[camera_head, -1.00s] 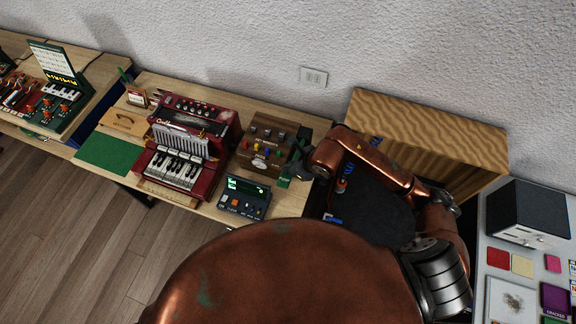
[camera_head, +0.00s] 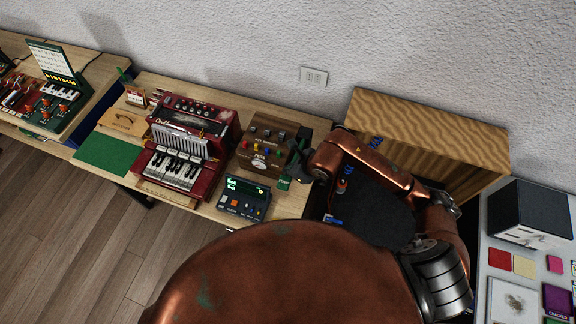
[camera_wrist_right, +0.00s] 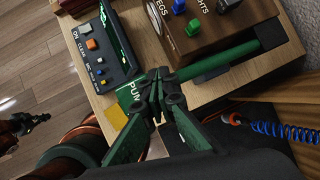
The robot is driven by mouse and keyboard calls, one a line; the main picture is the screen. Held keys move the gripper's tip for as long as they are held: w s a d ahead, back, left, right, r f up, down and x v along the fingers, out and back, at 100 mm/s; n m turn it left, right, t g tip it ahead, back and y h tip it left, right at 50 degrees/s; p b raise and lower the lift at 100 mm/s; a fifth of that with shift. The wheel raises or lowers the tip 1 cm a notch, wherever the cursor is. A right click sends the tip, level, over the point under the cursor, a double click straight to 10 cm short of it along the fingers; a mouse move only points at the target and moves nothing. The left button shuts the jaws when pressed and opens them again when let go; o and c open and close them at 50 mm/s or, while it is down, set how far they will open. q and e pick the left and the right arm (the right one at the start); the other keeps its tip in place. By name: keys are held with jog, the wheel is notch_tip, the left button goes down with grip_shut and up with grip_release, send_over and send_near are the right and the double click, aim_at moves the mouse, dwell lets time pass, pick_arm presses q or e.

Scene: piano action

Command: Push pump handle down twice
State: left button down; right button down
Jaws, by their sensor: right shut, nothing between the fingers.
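The pump handle is a green bar (camera_wrist_right: 232,63) with a flat end marked with the letters PUM (camera_wrist_right: 135,92), the rest of the label being hidden. It sticks out beside the wooden box with coloured knobs. In the head view its green end (camera_head: 284,184) shows at the box's right corner. My right gripper (camera_wrist_right: 161,82) is shut and empty. Its fingertips overlap the handle beside the label; I cannot tell whether they touch it. In the head view the right gripper (camera_head: 300,174) is small and partly hidden. A dark shape like my left gripper (camera_wrist_right: 20,124) shows at the wrist view's left edge.
The wooden knob box (camera_head: 262,145), a dark keypad device (camera_head: 243,197) and a red accordion-like instrument (camera_head: 185,150) stand close together on the table. A blue coiled cable (camera_wrist_right: 280,130) lies right of my right gripper. A wooden cabinet (camera_head: 440,130) stands behind my right arm.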

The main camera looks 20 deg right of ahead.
jog(key=shift+s+a+f+b, duration=0.1)
jog(key=shift+s+f+b, duration=0.1)
jog(key=shift+f+b, duration=0.15)
jog(key=shift+s+a+f+b, duration=0.15)
jog(key=shift+f+b, duration=0.1)
jog(key=shift+f, duration=0.2)
dwell(0.6)
jog(key=shift+r, duration=0.1)
dwell(0.4)
jog(key=shift+w+d+r+p, duration=0.3)
jog(key=shift+w+r+p, duration=0.15)
jog(key=shift+r, duration=0.6)
jog(key=shift+w+d+r+p, duration=0.25)
jog(key=shift+w+r+p, duration=0.15)
jog(key=shift+r, duration=0.65)
jog(key=shift+w+d+r+p, duration=0.35)
jog(key=shift+r+p, duration=0.1)
jog(key=shift+r, duration=0.6)
jog(key=shift+r, duration=0.1)
jog(key=r, duration=0.1)
jog(key=w+r+p, duration=0.1)
jog(key=r, duration=0.1)
jog(key=d+r, duration=0.1)
jog(key=shift+w+r+p, duration=0.15)
jog(key=shift+w+p, duration=0.15)
jog(key=shift+w, duration=0.05)
